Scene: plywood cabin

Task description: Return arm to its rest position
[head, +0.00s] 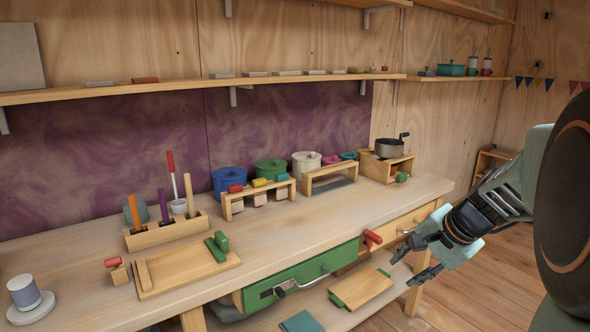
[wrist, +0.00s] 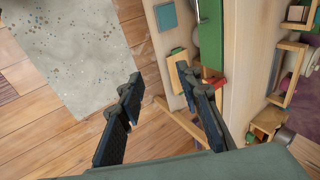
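My gripper (head: 418,262) is at the right of the head view, in front of the workbench's right end. Its fingers are spread with nothing between them. In the wrist view my gripper (wrist: 165,122) also shows open and empty, with floor and the bench's side behind the fingers. My arm reaches in from the right edge of the head view, bent, and its upper part hides some of the floor there. The gripper appears apart from the bench.
The workbench (head: 262,232) has a green drawer front (head: 300,275) and a red handle (head: 372,238) near my gripper. A cutting board (head: 361,288) lies on the lower shelf. Pots and wooden racks stand along the back. A speckled rug (wrist: 75,55) and open plank floor lie beside the bench.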

